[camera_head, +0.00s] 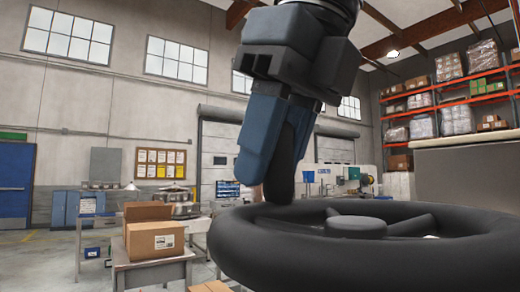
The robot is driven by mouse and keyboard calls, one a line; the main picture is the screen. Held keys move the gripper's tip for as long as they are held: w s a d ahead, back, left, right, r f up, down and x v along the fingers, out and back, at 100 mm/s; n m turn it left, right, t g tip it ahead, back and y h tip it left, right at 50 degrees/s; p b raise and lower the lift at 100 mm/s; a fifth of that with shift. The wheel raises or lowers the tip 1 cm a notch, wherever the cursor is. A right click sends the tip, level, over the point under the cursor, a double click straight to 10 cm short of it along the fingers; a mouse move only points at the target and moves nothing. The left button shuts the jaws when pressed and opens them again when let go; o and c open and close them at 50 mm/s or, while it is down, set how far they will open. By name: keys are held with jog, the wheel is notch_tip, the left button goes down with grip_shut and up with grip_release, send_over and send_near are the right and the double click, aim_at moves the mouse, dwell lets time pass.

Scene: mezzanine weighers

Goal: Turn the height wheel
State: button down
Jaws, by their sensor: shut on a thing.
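The height wheel (345,268) is a large black wheel lying nearly flat at the lower right, with a thick round rim, a hub (356,226) and spokes. A dark upright handle (281,177) stands at the far left part of its rim. My gripper (275,160) comes down from the top with its blue fingers pointing down. It is shut on the handle, one finger on the left and the other partly hidden behind it. The wheel's lower edge is cut off by the picture.
Cardboard boxes (153,240) stand on a small table (150,270) at the lower left. Workbenches and a blue door (15,185) are further back. Tall racking (445,100) with boxes stands at the right, beside a grey panel (468,178).

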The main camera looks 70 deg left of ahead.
jog(key=shift+w+m, duration=0.35)
jog(key=shift+m, duration=0.05)
jog(key=c, duration=0.9)
grip_release()
jog(key=v, duration=0.7)
jog(key=shift+d+r+b, duration=0.15)
jog(key=shift+r+b, duration=0.2)
